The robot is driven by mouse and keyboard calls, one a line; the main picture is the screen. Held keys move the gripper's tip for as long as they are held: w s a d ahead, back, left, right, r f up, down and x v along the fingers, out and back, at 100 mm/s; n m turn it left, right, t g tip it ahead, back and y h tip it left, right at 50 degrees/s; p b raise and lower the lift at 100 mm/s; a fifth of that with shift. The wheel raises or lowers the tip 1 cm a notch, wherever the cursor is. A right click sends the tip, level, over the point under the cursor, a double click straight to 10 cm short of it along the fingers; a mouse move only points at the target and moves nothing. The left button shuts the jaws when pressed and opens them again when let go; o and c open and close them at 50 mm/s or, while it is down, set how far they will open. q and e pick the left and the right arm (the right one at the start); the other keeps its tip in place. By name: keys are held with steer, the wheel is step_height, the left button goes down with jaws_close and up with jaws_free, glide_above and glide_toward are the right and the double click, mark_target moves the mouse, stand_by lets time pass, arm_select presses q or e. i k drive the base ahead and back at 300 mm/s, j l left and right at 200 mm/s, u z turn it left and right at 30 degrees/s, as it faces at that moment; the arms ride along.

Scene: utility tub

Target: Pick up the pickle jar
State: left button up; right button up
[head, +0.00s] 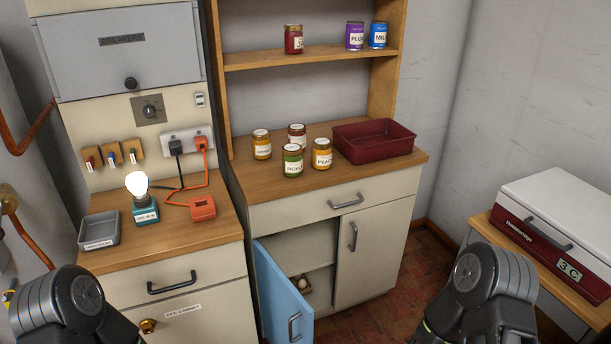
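The pickle jar (292,162) is a small green jar with a white label reading "PICK". It stands upright on the wooden top of the middle cabinet, at the front of a group of jars. A yellow-orange jar labelled "PEAC" (322,154) stands close on its right. A red-brown jar (297,138) is behind it, and another orange jar (262,145) is to its left. Dark parts of my two arms show at the bottom left and bottom right, well short of the jars. Neither gripper's fingers can be seen.
A dark red tray (345,151) sits right of the jars. A shelf (270,60) with several cans hangs above. The blue cabinet door (280,296) below stands open. A lit lamp (140,196) is on the left counter, and a white cooler (560,220) is at right.

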mark_target(291, 155)
steer(key=i+l+z, duration=0.25)
steer(key=l+z, duration=0.2)
steer(key=i+l+z, duration=0.3)
steer(key=z, duration=0.15)
steer(key=i+l+u, duration=0.15)
steer(key=i+u, duration=0.15)
steer(key=i, duration=0.15)
steer(key=i+l+u, duration=0.3)
steer(key=i, duration=0.2)
steer(key=i+l+u, duration=0.1)
steer(key=i+u, duration=0.15)
steer(key=u, duration=0.2)
steer(key=i+l+u, duration=0.2)
steer(key=u, duration=0.3)
steer(key=i+l+u, duration=0.25)
steer(key=u, duration=0.2)
